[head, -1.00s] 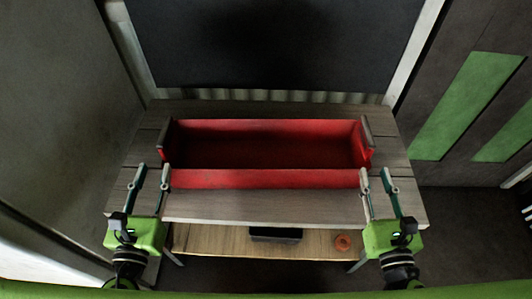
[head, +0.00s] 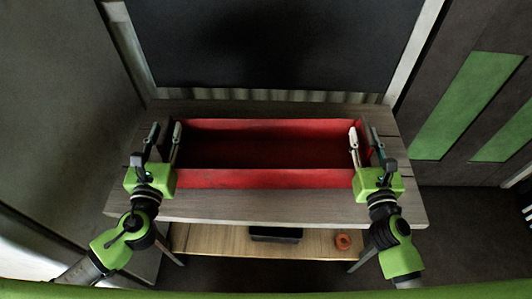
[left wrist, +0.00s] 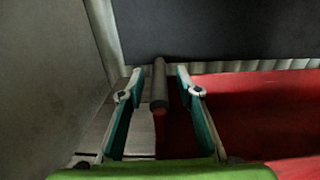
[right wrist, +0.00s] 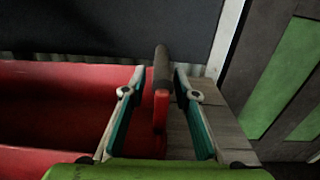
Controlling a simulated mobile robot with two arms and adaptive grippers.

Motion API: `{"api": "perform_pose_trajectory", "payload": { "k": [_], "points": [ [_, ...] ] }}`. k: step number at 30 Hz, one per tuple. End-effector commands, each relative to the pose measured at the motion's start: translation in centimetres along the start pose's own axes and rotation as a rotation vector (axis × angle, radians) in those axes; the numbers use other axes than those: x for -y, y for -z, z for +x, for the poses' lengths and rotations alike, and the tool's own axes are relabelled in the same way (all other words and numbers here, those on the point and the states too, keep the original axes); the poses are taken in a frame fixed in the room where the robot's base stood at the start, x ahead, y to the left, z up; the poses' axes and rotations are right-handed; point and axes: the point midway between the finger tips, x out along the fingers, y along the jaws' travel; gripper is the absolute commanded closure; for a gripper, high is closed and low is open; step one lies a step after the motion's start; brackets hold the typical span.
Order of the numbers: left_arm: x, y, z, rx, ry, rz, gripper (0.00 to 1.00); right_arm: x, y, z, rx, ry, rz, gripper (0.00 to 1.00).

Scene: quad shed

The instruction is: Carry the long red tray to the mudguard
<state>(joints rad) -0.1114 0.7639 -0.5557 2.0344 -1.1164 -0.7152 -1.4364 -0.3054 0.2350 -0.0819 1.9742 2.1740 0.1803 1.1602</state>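The long red tray (head: 262,179) lies on a grey wooden table, its length running left to right. It has a dark bar handle at each end. My left gripper (head: 164,142) is open at the left end; in the left wrist view the left handle (left wrist: 159,88) stands between its two fingers, not clamped. My right gripper (head: 363,142) is open at the right end; in the right wrist view the right handle (right wrist: 162,72) stands between its fingers, with room on both sides. No mudguard shows in these views.
The table (head: 270,206) has bare planks in front of the tray. A lower shelf (head: 210,242) holds a dark box (head: 275,234) and an orange ring (head: 342,241). A dark panel (head: 270,45) stands behind, a wall at left. Open floor (head: 460,230) lies right.

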Motion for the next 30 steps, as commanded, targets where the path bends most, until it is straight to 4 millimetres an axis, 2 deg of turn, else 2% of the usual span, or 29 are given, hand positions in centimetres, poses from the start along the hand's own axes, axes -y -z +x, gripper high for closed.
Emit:
{"api": "perform_pose_trajectory", "payload": {
  "k": [4,5,6,8,9,23,30],
  "points": [
    [0.0,0.0,0.0,0.000,0.000,0.000,0.68,0.0,0.0,0.0,0.000,0.000,0.000,0.72],
    [0.0,0.0,0.0,0.000,0.000,0.000,0.71,0.0,0.0,0.0,0.000,0.000,0.000,0.75],
    [0.0,0.0,0.0,0.000,0.000,0.000,0.81,0.0,0.0,0.0,0.000,0.000,0.000,0.85],
    [0.0,0.0,0.0,0.000,0.000,0.000,0.97,0.0,0.0,0.0,0.000,0.000,0.000,1.00],
    [0.0,0.0,0.0,0.000,0.000,0.000,1.00,0.0,0.0,0.0,0.000,0.000,0.000,1.00],
    [0.0,-0.5,0.0,0.004,-0.001,0.001,1.00,0.0,-0.5,0.0,0.003,-0.001,0.000,1.00],
    [0.0,-2.1,0.0,0.004,-0.001,0.001,1.00,0.0,-2.1,0.0,0.003,0.000,0.000,1.00]
  ]
}}
